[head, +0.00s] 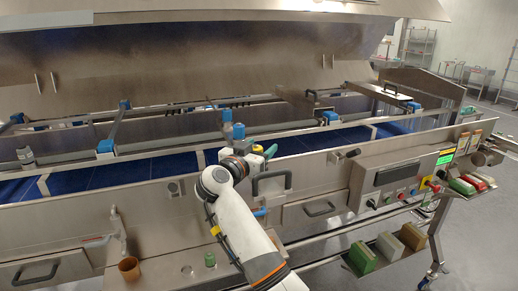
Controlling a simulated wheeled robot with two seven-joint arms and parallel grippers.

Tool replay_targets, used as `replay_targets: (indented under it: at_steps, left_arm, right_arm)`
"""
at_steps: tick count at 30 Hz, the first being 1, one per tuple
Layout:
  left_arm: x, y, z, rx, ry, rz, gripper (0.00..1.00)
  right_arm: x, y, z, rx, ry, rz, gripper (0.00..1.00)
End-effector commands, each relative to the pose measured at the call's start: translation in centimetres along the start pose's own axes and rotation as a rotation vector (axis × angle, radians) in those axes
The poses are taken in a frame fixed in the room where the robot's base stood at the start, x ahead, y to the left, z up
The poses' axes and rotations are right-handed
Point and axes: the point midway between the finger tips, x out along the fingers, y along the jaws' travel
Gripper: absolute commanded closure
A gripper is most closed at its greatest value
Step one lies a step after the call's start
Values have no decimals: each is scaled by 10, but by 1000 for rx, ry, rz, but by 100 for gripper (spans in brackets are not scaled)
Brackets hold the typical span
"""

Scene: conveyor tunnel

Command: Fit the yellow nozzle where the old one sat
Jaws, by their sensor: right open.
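My right arm rises from the bottom middle, and its gripper (265,152) is over the front rail of the conveyor, pointing away from me. The gripper is open; its fingers are small and partly hidden by the wrist. A small yellow patch (257,148) and a green patch (271,151) show right at the gripper; I cannot tell whether the yellow is the nozzle or part of the hand. I cannot make out the old nozzle's seat. My left gripper is not in view.
The blue conveyor belt (120,174) runs under a raised steel hood (190,60). Blue clamp fittings (227,131) stand along the rails. A copper cup (129,268) and a green piece (209,259) are on the front ledge. A control panel (402,174) and colored blocks (390,246) are at right.

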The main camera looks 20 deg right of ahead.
Motion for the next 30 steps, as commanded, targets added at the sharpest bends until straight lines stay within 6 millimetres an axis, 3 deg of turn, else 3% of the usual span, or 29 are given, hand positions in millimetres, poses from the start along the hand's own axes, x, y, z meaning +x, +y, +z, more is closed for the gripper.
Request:
replay_targets:
  at_steps: [5,18,24,30]
  left_arm:
    - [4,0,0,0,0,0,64]
    - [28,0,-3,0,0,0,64]
    - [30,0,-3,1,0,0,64]
    - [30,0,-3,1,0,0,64]
  right_arm:
    - [0,0,8,4,-1,0,43]
    - [0,0,85,3,-1,0,43]
    - [0,0,99,0,0,1,43]
    - [0,0,100,0,0,0,43]
